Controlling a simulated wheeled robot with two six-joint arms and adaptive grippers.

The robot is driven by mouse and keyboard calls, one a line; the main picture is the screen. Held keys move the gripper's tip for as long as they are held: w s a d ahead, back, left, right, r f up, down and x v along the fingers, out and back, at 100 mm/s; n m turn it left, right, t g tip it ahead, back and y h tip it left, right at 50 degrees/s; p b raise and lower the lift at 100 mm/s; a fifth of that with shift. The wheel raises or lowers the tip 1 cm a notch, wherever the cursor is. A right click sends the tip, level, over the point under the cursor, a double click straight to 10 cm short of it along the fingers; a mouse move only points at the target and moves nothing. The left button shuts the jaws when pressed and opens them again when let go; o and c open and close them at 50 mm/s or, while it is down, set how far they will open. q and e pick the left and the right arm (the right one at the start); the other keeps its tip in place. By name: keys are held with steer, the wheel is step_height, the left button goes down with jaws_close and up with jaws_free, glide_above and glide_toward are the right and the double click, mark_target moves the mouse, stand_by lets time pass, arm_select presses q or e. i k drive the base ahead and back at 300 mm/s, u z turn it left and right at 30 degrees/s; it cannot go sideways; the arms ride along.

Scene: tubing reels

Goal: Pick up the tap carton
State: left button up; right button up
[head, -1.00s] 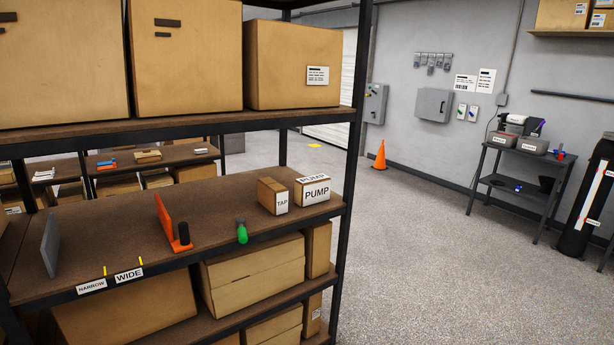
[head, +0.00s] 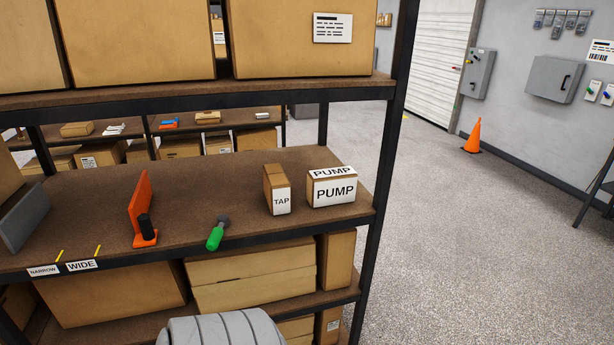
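The tap carton (head: 276,188) is a small brown box with a white TAP label on its front. It stands upright on the middle shelf (head: 190,210) in the head view, just left of the larger pump carton (head: 332,188), with a narrow gap between them. A grey ribbed part at the bottom edge looks like part of my own arm. Neither of my grippers shows in the head view.
A green-handled tool (head: 216,235) lies at the shelf's front edge, left of the tap carton. An orange divider (head: 139,205) and a grey divider (head: 25,220) stand further left. A dark post (head: 386,150) bounds the shelf at right. Large boxes fill the shelf above.

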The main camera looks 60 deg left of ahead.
mark_target(276, 186)
steer(key=u, duration=0.25)
steer(key=i, duration=0.95)
steer(key=u, duration=1.3)
steer(key=i, duration=0.6)
steer(key=u, duration=0.6)
